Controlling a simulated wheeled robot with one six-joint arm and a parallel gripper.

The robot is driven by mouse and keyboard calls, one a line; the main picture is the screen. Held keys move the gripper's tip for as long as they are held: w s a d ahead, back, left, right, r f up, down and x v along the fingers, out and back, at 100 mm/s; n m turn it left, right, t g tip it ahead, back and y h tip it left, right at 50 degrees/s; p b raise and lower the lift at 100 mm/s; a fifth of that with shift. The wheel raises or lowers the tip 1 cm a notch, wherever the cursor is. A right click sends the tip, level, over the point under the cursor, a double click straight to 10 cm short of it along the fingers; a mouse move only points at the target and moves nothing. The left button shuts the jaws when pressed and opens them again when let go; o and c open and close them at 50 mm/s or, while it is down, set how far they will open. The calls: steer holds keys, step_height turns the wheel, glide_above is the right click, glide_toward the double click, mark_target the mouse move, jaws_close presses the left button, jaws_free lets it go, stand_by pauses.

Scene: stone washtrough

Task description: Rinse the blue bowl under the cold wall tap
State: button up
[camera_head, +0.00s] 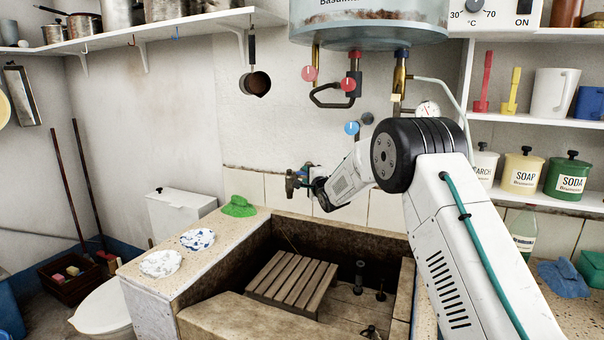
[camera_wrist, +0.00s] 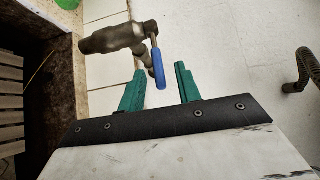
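The wall tap (camera_head: 290,184) is a dull brass body on the tiled wall above the back of the stone trough (camera_head: 190,290). In the wrist view the tap (camera_wrist: 108,40) has a blue lever (camera_wrist: 159,69). My gripper (camera_wrist: 160,70) has green fingers, which stand apart with the blue lever between their tips; I see a gap on each side of the lever. In the head view my gripper (camera_head: 307,172) is at the tap, partly hidden by my wrist. No running water shows.
A slatted wooden rack (camera_head: 293,280) lies in the trough. Two speckled white dishes (camera_head: 160,263) (camera_head: 197,239) and a green object (camera_head: 238,207) sit on the left ledge. A boiler (camera_head: 370,25) with pipes and valves hangs above my arm. Shelves stand at right.

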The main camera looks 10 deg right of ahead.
mark_target(303, 172)
steer(key=shift+w+a, duration=0.2)
steer(key=shift+w, duration=1.05)
steer(key=shift+w+a, duration=0.15)
steer(key=shift+w, duration=1.1)
jaws_close()
